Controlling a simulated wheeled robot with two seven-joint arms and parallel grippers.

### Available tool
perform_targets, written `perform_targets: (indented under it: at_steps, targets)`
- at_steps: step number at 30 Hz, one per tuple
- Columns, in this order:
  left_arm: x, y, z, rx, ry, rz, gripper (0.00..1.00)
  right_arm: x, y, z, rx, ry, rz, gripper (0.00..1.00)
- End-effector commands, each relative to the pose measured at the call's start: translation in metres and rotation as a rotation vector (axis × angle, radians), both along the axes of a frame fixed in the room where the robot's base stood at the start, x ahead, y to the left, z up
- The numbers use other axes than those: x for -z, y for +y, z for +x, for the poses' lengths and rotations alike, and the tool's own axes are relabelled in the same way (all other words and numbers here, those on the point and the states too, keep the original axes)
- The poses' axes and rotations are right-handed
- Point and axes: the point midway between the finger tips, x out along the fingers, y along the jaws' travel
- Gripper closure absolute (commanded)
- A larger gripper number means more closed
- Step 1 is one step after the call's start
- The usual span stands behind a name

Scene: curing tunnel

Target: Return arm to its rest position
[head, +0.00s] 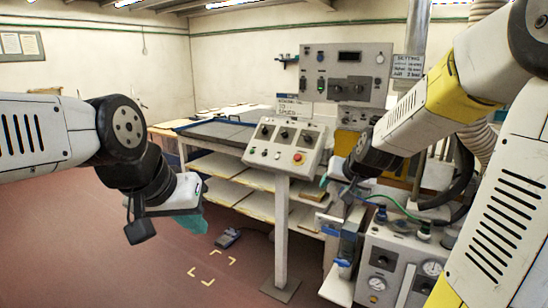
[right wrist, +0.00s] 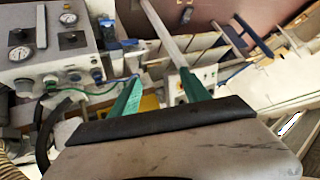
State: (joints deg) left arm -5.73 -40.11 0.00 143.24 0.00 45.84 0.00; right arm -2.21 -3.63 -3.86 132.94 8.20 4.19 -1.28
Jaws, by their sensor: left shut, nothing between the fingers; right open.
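My left gripper (head: 192,222) hangs at the left over the red floor in the head view. Its teal fingers are together with nothing between them. My right arm comes in from the right in the head view, and my right gripper (head: 326,184) is beside the control pedestal, above the gauge cabinet's left side. In the right wrist view the right gripper (right wrist: 160,88) shows two green fingers spread apart with nothing held between them.
A control pedestal (head: 286,145) stands in the middle on a post. Behind it are a shelved bench (head: 215,165) and a panel box (head: 346,72). A gauge cabinet (head: 392,262) with hoses is close at the right. A foot pedal (head: 228,238) lies on the floor.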

Motion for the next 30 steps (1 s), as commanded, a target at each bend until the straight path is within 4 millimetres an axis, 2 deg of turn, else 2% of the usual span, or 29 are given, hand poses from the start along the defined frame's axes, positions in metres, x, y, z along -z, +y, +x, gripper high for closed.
perform_targets:
  at_steps: [1,3,9,12,15,19,30]
  targets:
    - [0.0,0.0,0.0,0.0,0.0,0.0,1.0,-0.017,0.008,-0.024,-0.035,0.009,0.0,0.45]
    - [0.0,0.0,0.0,0.0,0.0,0.0,1.0,-0.03,0.016,-0.059,-0.082,0.044,-0.005,0.45]
    - [0.0,0.0,0.0,0.0,0.0,0.0,1.0,-0.047,0.03,-0.158,-0.194,0.141,-0.046,0.45]
    - [0.0,0.0,0.0,0.0,0.0,0.0,1.0,-0.048,0.031,-0.196,-0.226,0.18,-0.07,0.45]
    - [0.0,0.0,0.0,0.0,0.0,0.0,1.0,-0.046,0.031,-0.22,-0.245,0.208,-0.087,0.45]
    - [0.0,0.0,0.0,0.0,0.0,0.0,1.0,-0.044,0.03,-0.235,-0.256,0.228,-0.098,0.45]
    - [0.0,0.0,0.0,0.0,0.0,0.0,1.0,-0.044,0.03,-0.235,-0.256,0.228,-0.098,0.45]
